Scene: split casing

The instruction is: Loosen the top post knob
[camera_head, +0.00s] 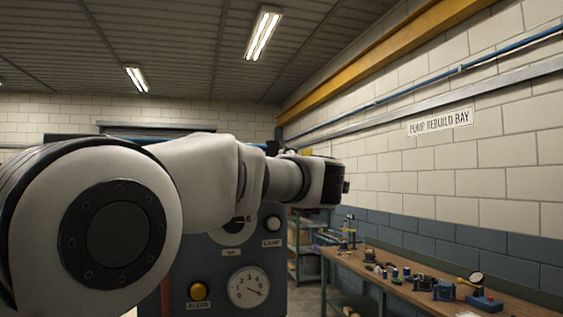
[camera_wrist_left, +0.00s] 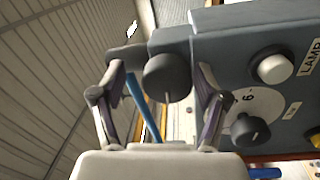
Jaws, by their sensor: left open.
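A dark round knob (camera_wrist_left: 167,77) shows in the left wrist view beside the upper left corner of the grey panel casing (camera_wrist_left: 215,50); it looks like the top post knob. My left gripper (camera_wrist_left: 160,90) is open, with one finger on each side of the knob in the picture. I see gaps on both sides, and cannot tell how deep the knob sits between the fingers. In the head view my left arm reaches across in front of the casing (camera_head: 215,262); the knob and the fingers are hidden there. My right gripper is not in view.
The casing carries a pale lamp knob (camera_wrist_left: 274,69), a dark dial knob (camera_wrist_left: 250,130), a gauge (camera_head: 248,287) and a yellow button (camera_head: 199,291). A blue strip (camera_wrist_left: 140,103) shows behind the fingers. A workbench (camera_head: 385,282) with small parts stands at the right wall.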

